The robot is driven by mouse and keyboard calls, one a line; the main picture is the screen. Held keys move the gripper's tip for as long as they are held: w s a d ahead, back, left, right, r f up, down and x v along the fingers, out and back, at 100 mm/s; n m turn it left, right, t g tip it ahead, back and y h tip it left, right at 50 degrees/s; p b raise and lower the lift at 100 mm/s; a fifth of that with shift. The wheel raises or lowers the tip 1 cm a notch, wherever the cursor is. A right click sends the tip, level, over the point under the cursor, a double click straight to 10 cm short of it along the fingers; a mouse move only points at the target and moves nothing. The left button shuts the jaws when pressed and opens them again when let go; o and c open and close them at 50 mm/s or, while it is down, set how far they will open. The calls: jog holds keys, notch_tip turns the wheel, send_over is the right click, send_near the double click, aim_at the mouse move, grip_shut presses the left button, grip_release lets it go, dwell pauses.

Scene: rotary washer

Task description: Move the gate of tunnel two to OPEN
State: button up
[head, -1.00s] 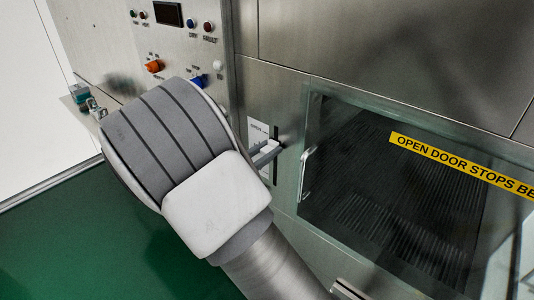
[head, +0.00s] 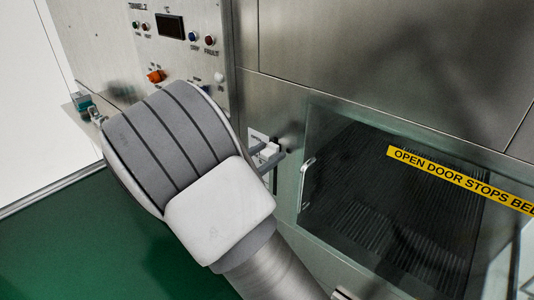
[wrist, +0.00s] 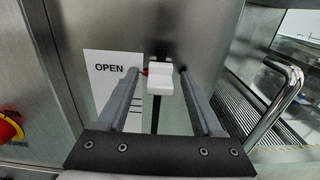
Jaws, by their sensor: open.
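The gate lever has a white knob (wrist: 160,77) on a dark vertical slot (wrist: 155,115) in the steel front. A white label (wrist: 108,85) beside the slot reads OPEN at its top. The knob sits in the upper part of the slot, about level with that word, with a small red mark at its left. My gripper (wrist: 159,74) is open, one finger on each side of the knob; contact cannot be told. In the head view my gripper (head: 268,158) is at the label and slot, with my wrist hiding part of the panel.
Right of the slot is a glass door with a metal handle (head: 305,184), also close to my right finger in the wrist view (wrist: 276,105). The control panel (head: 185,60) with buttons and an orange knob (head: 156,76) is above left. The green floor (head: 90,240) is clear.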

jog(key=b+v, duration=0.1)
jog(key=v, duration=1.6)
jog(key=shift+s+a+r, duration=0.1)
jog(key=shift+s+a, duration=0.05)
jog(key=shift+s, duration=0.05)
